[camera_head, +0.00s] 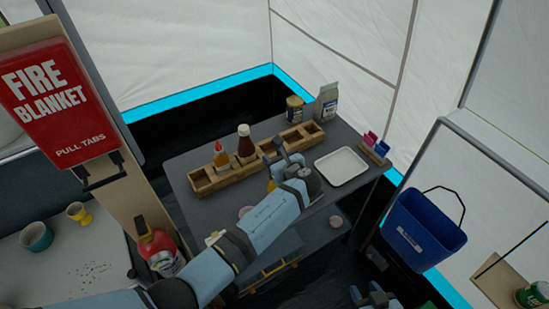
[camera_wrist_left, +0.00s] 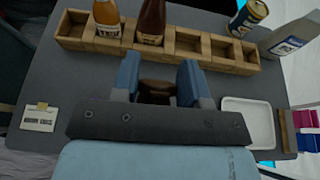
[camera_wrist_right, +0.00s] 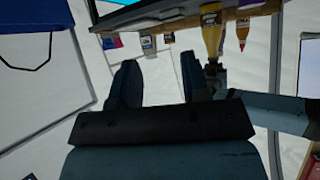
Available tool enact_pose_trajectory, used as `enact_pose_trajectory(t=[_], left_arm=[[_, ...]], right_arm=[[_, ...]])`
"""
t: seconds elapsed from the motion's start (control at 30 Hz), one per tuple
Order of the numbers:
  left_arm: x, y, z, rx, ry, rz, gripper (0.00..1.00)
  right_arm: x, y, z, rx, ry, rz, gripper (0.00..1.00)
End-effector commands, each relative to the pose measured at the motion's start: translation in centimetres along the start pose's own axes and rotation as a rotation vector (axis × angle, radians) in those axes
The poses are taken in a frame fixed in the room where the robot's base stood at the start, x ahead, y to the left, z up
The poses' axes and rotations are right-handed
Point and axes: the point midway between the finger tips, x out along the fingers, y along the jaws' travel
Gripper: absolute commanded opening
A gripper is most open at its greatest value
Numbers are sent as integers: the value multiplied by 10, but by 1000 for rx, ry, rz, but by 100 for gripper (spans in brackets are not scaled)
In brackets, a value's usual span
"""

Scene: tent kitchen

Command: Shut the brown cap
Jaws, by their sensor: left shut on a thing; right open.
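A brown cap (camera_wrist_left: 157,85) shows between the fingers of my left gripper (camera_wrist_left: 158,78) in the left wrist view. That gripper is shut on it, above the dark table (camera_head: 200,220). In the right wrist view, which is upside down, a yellow bottle (camera_wrist_right: 210,38) stands on the table with my left gripper (camera_wrist_right: 213,78) at its top. In the head view only a bit of yellow (camera_head: 271,185) shows beside the gripper. Whether the cap sits fully down cannot be told. My right gripper (camera_head: 375,295) is open and empty, low and away from the table.
A wooden rack (camera_head: 205,184) behind holds a red-capped orange bottle (camera_head: 220,155) and a dark sauce bottle (camera_head: 246,143). A white tray (camera_head: 341,166) lies to the right. A can (camera_head: 294,109) and a bag (camera_head: 326,103) stand at the back. A blue bucket (camera_head: 424,230) hangs right.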

Motion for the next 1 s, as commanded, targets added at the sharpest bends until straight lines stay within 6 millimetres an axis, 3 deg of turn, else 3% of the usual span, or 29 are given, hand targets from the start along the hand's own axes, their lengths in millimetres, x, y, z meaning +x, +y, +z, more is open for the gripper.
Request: enact_pose_trajectory(t=[0.7, 1.0], left_arm=[[-9, 0, -14, 2, -472, -2, 17], [-12, 0, -14, 1, -570, -2, 17]], right_arm=[[26, -7, 36, 3, -4, -19, 43], [32, -11, 42, 1, -1, -29, 43]])
